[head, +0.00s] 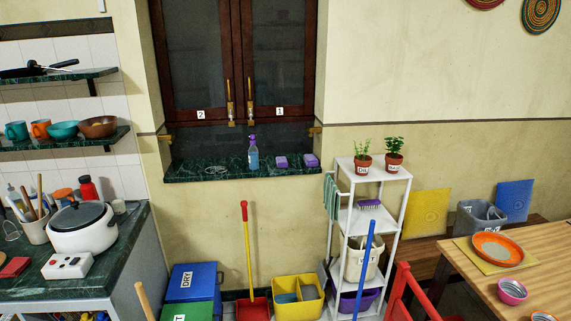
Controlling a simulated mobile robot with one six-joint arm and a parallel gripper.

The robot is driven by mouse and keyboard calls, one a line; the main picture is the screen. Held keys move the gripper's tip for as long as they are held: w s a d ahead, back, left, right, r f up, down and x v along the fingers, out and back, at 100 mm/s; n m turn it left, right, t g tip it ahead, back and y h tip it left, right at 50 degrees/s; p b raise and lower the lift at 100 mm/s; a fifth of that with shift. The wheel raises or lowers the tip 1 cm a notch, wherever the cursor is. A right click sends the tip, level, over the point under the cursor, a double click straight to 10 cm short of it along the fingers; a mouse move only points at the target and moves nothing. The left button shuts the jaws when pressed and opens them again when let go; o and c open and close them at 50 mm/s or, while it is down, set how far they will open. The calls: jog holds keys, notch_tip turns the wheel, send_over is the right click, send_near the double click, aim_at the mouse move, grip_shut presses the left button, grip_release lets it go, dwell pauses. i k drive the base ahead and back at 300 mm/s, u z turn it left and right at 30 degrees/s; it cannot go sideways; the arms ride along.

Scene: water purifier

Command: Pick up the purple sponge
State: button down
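Two small purple blocks that look like sponges lie on the dark green marble windowsill (225,176) in the head view. One purple block (281,162) is just right of the spray bottle. The other purple block (311,160) lies further right, near the sill's right end. Both are small in the picture, and I cannot tell for certain which is a sponge. My gripper is not in view.
A blue spray bottle (253,155) stands left of the blocks. A white shelf rack (372,176) with two potted plants stands to the right. Below the sill are a red-and-yellow long-handled tool (247,255), a yellow bucket (297,296) and a blue bin (192,282).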

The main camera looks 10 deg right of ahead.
aim_at(282, 163)
jog(key=u, duration=0.05)
jog(key=i, duration=0.95)
jog(key=z, duration=0.05)
